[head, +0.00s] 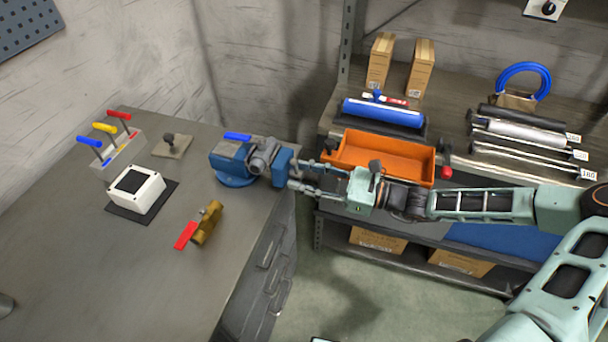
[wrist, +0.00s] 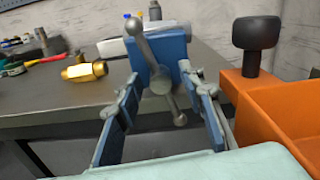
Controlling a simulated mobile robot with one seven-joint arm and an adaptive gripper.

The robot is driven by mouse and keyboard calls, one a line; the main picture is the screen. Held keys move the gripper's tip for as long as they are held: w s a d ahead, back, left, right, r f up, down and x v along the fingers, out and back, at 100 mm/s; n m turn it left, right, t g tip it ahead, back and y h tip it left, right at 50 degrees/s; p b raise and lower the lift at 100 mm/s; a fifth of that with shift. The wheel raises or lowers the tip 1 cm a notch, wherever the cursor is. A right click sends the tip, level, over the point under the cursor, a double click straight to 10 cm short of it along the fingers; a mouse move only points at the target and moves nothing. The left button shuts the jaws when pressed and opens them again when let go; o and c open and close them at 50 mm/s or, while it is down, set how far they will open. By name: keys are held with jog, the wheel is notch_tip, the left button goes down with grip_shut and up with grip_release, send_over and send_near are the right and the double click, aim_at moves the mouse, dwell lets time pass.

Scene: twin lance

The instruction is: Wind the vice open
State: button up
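The blue vice (head: 236,165) with its grey metal middle sits at the right edge of the grey workbench. In the wrist view the vice's blue front jaw (wrist: 172,50) faces me. Its grey handle bar (wrist: 143,45) leans across the screw hub, top end to the left and lower end to the right. My gripper (head: 297,176) is just right of the vice in the head view. In the wrist view my gripper (wrist: 160,76) has its fingers spread, one on each side of the hub and bar. I cannot see either finger touching the bar.
A brass valve with red lever (head: 207,223), a white box (head: 136,191) and a lever block (head: 118,152) stand on the bench. An orange bin (head: 380,158) on the shelf is close beside my gripper. A black knob (wrist: 257,36) rises near the bin.

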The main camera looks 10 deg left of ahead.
grip_shut()
jog(key=shift+r+p, duration=0.1)
jog(key=shift+p, duration=0.2)
jog(key=shift+m+p, duration=0.35)
jog(key=shift+m, duration=0.45)
